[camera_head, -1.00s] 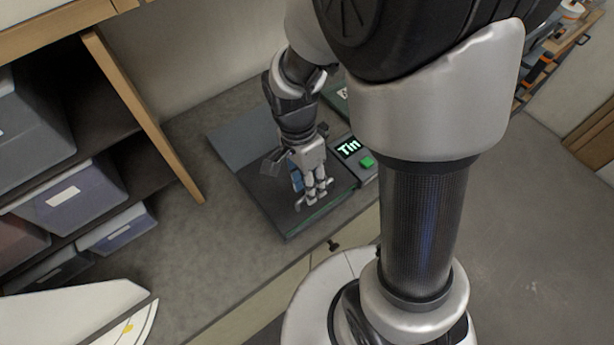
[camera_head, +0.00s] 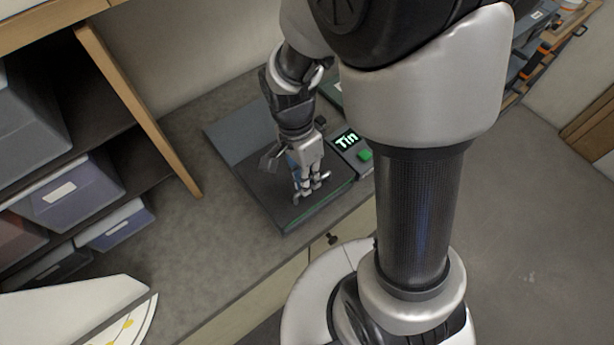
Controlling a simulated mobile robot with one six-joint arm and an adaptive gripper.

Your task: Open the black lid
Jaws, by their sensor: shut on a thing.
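The black lid (camera_head: 257,187) is a dark flat panel on a low grey machine on the worktop, and it looks closed. Its front edge shows a thin green line. My gripper (camera_head: 308,194) is over the right part of the lid, pointing down, with its fingers at or just above the surface near the front edge. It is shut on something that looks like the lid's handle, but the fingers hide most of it. A small bluish piece shows beside the fingers.
A control box with a lit "Tin" display (camera_head: 345,139) and a green button (camera_head: 365,155) stands right of the lid. Shelves with grey bins (camera_head: 75,190) are at the left. The worktop (camera_head: 190,250) is clear in front of the lid.

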